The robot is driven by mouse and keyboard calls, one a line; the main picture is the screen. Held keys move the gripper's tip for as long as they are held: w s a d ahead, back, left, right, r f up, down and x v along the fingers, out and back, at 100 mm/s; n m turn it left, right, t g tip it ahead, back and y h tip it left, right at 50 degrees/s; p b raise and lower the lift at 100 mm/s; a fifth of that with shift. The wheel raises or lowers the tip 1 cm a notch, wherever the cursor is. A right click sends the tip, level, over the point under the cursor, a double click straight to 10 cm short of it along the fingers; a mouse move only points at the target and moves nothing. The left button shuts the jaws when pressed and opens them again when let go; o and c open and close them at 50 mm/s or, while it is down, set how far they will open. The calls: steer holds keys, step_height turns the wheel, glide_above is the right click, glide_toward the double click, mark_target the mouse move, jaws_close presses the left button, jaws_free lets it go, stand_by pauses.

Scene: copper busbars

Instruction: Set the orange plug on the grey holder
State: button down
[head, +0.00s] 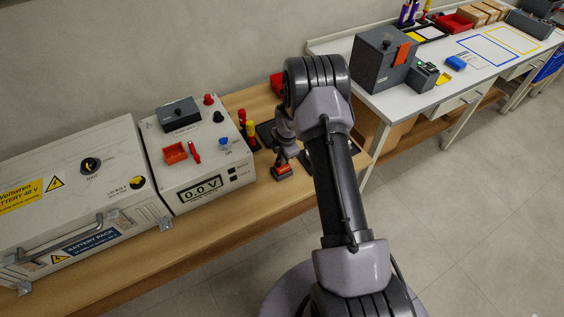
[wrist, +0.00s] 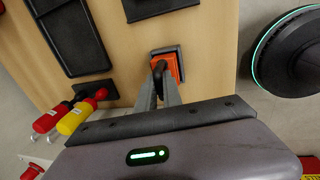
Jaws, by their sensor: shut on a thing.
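The orange plug (wrist: 176,66) is in the wrist view, with a dark loop-like handle on top. My gripper (wrist: 160,72) is shut on this handle. The grey holder (wrist: 178,48) shows as a dark grey rim around and under the plug. The plug looks lined up with it, but I cannot tell whether it is fully seated or slightly above. In the head view the orange plug (head: 283,170) is below my gripper (head: 281,159), near the front edge of the wooden bench. My fingers hide part of the plug and holder.
Dark trays (wrist: 68,32) lie on the wooden bench (wrist: 118,50). Red and yellow handled tools (head: 246,125) stand beside the white meter box (head: 200,175), which carries an orange-red part (head: 175,153). A white table (head: 440,100) with a grey box (head: 380,62) is at right.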

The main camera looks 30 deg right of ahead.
steer(key=shift+f, duration=0.85)
steer(key=shift+r, duration=0.2)
steer(key=c, duration=1.9)
jaws_free()
steer(key=shift+f, duration=0.2)
steer(key=shift+c, duration=0.2)
steer(key=o, duration=0.4)
steer(key=shift+o, duration=0.2)
